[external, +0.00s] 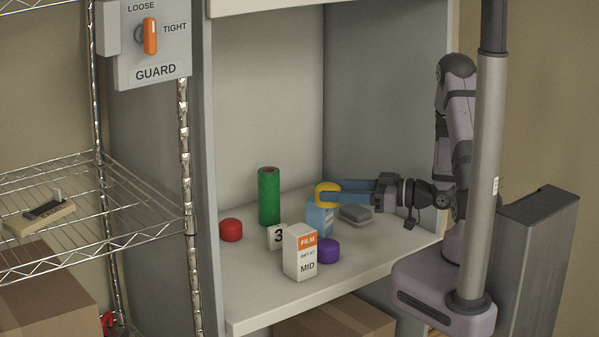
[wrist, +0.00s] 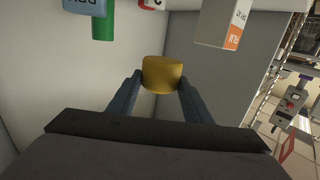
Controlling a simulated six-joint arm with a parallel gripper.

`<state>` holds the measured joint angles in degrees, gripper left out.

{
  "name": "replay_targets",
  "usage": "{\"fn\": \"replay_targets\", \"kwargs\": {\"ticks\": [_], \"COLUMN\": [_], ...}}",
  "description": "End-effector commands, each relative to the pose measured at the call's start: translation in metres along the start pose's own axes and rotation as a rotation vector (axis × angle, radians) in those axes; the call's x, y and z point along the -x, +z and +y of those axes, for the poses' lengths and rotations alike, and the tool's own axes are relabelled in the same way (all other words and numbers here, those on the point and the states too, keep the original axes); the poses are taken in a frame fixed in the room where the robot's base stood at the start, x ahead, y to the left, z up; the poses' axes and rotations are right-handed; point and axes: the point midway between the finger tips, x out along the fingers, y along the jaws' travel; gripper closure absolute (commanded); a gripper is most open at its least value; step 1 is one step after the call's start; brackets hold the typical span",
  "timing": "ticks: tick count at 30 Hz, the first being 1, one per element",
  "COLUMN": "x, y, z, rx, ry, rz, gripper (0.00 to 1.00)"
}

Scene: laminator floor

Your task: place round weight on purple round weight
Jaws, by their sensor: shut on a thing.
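A yellow round weight (external: 327,194) is held between the blue fingers of my gripper (external: 325,198), near the middle of the cabinet floor and behind the blue box. In the wrist view my gripper (wrist: 161,84) is shut on this yellow weight (wrist: 162,73), one finger on each side. The purple round weight (external: 329,251) sits on the cabinet floor nearer the front, just right of the white FILM box and partly covered by it. It does not show in the wrist view. A red round weight (external: 231,230) stands at the left.
The white and orange FILM box (external: 299,252), a blue box (external: 319,218), a white block marked 3 (external: 277,237), a tall green roll (external: 269,196) and a grey object (external: 355,213) crowd the middle. The front right floor (external: 375,246) is clear.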

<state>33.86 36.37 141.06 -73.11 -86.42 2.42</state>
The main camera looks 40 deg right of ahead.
Motion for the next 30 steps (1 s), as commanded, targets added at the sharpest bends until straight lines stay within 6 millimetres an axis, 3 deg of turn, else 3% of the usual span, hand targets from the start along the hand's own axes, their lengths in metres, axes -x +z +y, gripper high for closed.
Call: {"fn": "replay_targets", "kwargs": {"ticks": [15, 30], "x": [-0.003, -0.004], "y": [0.051, 0.071], "z": [0.0, 0.0], "rx": [-0.003, -0.002], "ry": [0.0, 0.0], "rz": [0.001, 0.001], "gripper": [0.88, 0.88]}}
